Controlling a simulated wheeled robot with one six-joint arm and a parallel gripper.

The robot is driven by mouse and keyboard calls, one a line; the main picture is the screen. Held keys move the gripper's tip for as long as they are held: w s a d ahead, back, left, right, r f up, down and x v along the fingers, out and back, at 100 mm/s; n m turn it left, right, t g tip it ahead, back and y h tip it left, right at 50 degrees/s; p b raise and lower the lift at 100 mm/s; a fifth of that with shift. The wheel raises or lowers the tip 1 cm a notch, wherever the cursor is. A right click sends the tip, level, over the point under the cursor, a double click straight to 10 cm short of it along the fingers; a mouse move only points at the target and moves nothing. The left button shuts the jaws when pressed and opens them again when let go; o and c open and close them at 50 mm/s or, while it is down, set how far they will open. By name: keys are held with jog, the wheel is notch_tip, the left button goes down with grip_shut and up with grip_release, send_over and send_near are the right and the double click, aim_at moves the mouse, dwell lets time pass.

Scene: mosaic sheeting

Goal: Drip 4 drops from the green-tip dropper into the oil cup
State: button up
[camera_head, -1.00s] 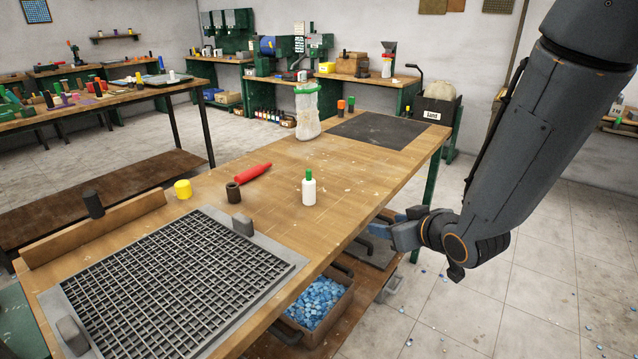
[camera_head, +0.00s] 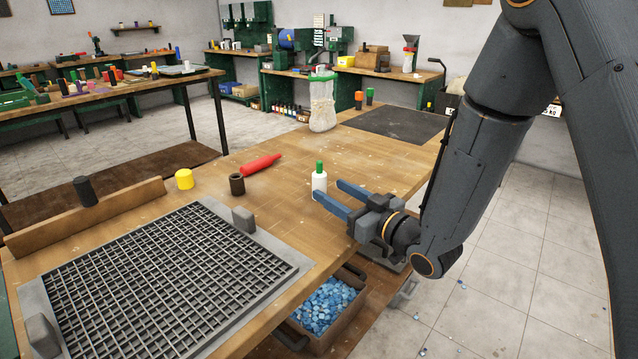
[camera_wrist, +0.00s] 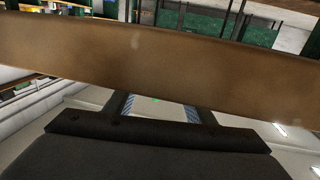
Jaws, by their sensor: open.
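The green-tip dropper (camera_head: 319,181), a white bottle with a green top, stands upright on the wooden table near its right edge. My gripper (camera_head: 328,189) is open and empty, its two blue fingers reaching left from the table's right edge towards the dropper. In the head view the fingertips are close to the bottle; I cannot tell whether they touch it. In the wrist view the fingers (camera_wrist: 160,110) show with a tiny green spot between them. A small dark brown cup (camera_head: 237,184), likely the oil cup, stands left of the dropper.
A red bottle (camera_head: 261,165) lies behind the dark cup, and a yellow cylinder (camera_head: 184,179) stands left of it. A grid frame (camera_head: 290,257) fills the table's front. A brown band (camera_wrist: 160,60) crosses the wrist view.

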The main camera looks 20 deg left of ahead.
aim_at(324, 185)
jog(key=shift+x, duration=1.55)
jog(key=shift+r, duration=0.1)
jog(key=shift+c, duration=0.2)
jog(key=c, duration=1.1)
jog(key=shift+r, duration=0.1)
